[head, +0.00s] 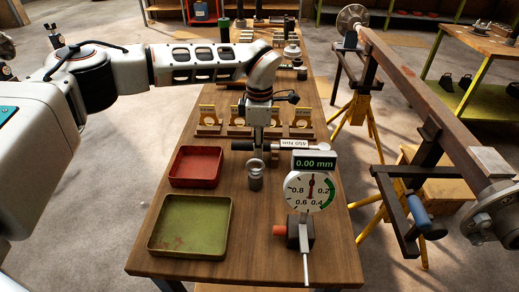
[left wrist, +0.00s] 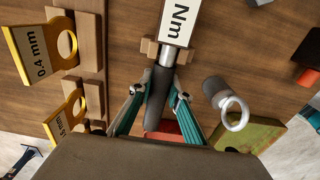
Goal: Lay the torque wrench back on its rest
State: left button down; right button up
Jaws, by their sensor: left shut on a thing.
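The torque wrench (head: 290,143) is crosswise over the table in the head view, with a white label and a dark handle. In the left wrist view its dark handle (left wrist: 157,100) runs between my fingers and its label reads Nm. My left gripper (head: 257,150) comes down from above and is shut on the handle; its teal fingers (left wrist: 158,92) flank it. A wooden rest (left wrist: 149,47) shows on both sides of the wrench's shaft, close to the label. I cannot tell whether the shaft touches the rest. My right gripper is not in view.
A grey cylinder with a ring (head: 255,174) stands just in front of the gripper. A red tray (head: 196,183), a green tray (head: 150,240) and a dial gauge (head: 312,190) stand nearer. Yellow gap gauges (head: 238,113) stand in a rack behind. An axle beam (head: 400,85) is at right.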

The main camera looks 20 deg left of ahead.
pick_arm(q)
jog(key=shift+f, duration=0.3)
jog(key=shift+r, duration=0.1)
jog(key=c, duration=1.9)
grip_release()
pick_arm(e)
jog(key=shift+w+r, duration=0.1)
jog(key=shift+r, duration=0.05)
pick_arm(q)
notch_tip(320, 180, up, 5)
jog(key=shift+w+d+r+p, duration=0.1)
jog(key=shift+r+p, duration=0.05)
jog(key=shift+p, duration=0.4)
notch_tip(320, 180, up, 6)
jog(key=shift+f+p, duration=0.25)
jog(key=shift+p, duration=0.2)
jog(key=shift+r, duration=0.55)
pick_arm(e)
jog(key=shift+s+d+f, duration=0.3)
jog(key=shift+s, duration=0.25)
